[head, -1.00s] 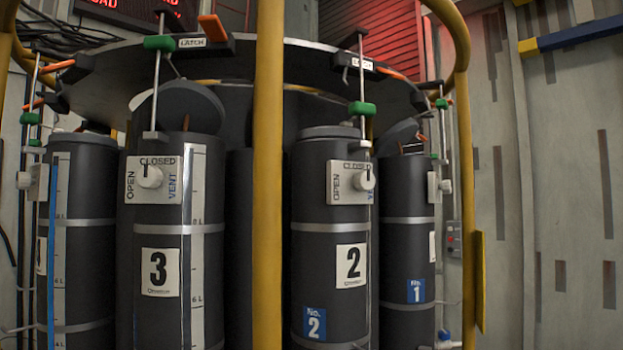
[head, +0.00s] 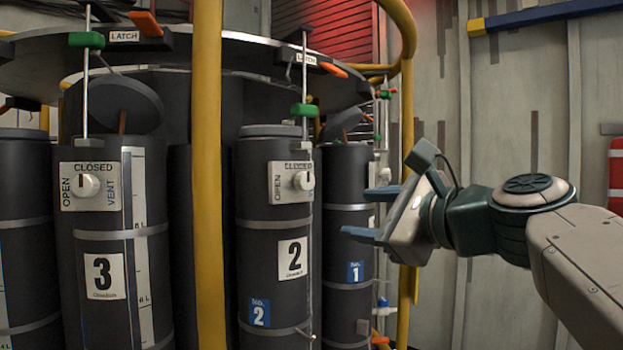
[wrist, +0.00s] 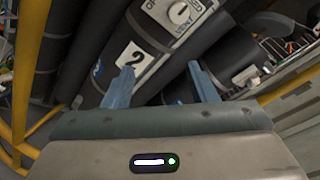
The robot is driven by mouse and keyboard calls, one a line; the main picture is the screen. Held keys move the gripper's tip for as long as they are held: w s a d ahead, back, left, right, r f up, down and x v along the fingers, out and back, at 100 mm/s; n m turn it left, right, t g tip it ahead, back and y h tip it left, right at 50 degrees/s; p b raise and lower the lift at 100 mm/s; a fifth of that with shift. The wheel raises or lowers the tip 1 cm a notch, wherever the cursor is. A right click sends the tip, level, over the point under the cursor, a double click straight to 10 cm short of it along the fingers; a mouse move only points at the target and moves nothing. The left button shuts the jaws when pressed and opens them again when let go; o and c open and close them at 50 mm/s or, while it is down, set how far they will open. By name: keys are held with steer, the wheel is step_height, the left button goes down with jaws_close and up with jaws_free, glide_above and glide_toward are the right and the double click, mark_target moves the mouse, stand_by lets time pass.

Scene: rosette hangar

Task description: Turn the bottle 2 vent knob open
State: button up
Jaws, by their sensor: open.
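Bottle 2 (head: 262,235) is a dark upright cylinder with a white "2" label in the head view. Its white vent knob (head: 303,180) sits on a white plate marked OPEN and CLOSED, near the bottle's top. The knob's dark mark points up, toward CLOSED. In the wrist view the knob (wrist: 180,13) shows at the top, above the "2" label. My gripper (head: 362,213) has blue fingers spread apart and empty. It is to the right of the knob and a little lower in the head view, apart from it.
A yellow post (head: 209,200) stands between bottle 3 (head: 75,265) and bottle 2. Another yellow post (head: 406,140) is behind my gripper. Bottle 1 (head: 345,190) stands to the right of bottle 2. A dark round plate with orange latches (head: 333,69) overhangs the bottles.

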mark_target(308, 182)
steer(key=shift+m+t+y, duration=0.3)
steer(key=shift+m+t, duration=0.1)
steer(key=shift+m, duration=0.1)
steer(key=w+a+r+p, duration=0.1)
steer(key=w+a, duration=0.1)
steer(key=w, duration=0.1)
steer(key=w+a+r+p, duration=0.1)
steer(key=w+a, duration=0.2)
steer(key=w, duration=0.1)
steer(key=w+a+r+p, duration=0.1)
steer(key=w+a+r, duration=0.1)
steer(key=w+a, duration=0.1)
steer(key=shift+w+a+p, duration=0.15)
steer(key=shift+w+p, duration=0.2)
steer(key=shift+p, duration=0.05)
steer(key=shift+f, duration=0.1)
steer(key=c, duration=1)
